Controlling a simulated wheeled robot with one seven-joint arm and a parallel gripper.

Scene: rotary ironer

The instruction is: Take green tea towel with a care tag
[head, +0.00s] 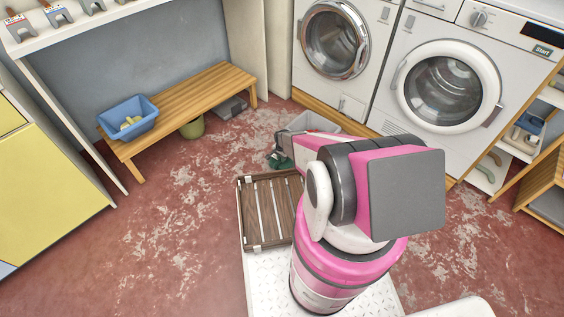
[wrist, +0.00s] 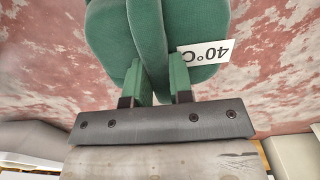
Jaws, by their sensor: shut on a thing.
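My gripper (wrist: 154,88) is shut on a green tea towel (wrist: 110,38) in the wrist view. A fold of the towel is pinched between the two fingers. A white care tag (wrist: 205,52) reading "40°C" hangs on the towel at the right and appears upside down. In the head view the green towel (head: 279,161) shows as a small dark green patch at the end of my arm, above the red floor. My arm hides part of that area.
A slatted wooden crate (head: 245,215) sits on my base. A grey-white bin (head: 322,122) stands behind my arm, before the washing machines (head: 443,88). A wooden bench (head: 195,98) with a blue basin (head: 128,117) stands at the left. The red floor at left is clear.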

